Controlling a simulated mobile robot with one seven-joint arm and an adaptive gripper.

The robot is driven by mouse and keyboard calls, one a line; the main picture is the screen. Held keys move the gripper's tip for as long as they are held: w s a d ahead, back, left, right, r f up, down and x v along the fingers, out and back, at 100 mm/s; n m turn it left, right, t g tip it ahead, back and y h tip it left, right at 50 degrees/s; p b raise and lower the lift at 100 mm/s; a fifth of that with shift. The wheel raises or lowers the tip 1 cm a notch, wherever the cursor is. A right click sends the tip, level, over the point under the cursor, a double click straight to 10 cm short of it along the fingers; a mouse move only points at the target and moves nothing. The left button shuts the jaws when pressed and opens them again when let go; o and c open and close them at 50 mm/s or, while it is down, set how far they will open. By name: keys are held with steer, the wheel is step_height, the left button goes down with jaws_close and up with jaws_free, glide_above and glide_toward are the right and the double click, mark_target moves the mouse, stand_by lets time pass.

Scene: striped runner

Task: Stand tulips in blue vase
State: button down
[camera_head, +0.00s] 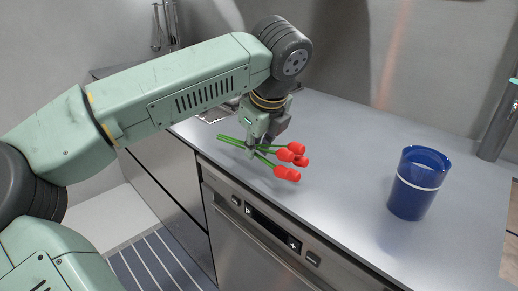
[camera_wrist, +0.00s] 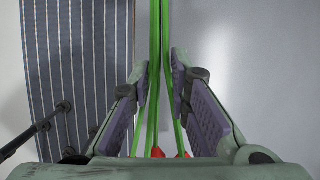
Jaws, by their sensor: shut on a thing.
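The tulips (camera_head: 287,154) are a bunch with red heads and green stems. In the head view they lie nearly level, heads to the right and stems to the left, near the counter's front edge. My gripper (camera_head: 255,146) is shut on the stems from above. In the wrist view the green stems (camera_wrist: 160,60) run between my gripper's two fingers (camera_wrist: 162,90), with bits of red heads at the bottom. The blue vase (camera_head: 415,184) stands upright on the counter at the right, with a white band and an open top. It is apart from the tulips.
The grey counter (camera_head: 345,160) is clear between the tulips and the vase. A dark grey cylinder (camera_head: 499,125) stands at the back right. An oven front (camera_head: 270,235) is below the counter edge. A striped runner (camera_head: 155,265) lies on the floor.

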steer(key=shift+s+a+r, duration=0.1)
steer(key=shift+s+r, duration=0.05)
step_height(320, 180, up, 12)
steer(key=p, duration=0.6)
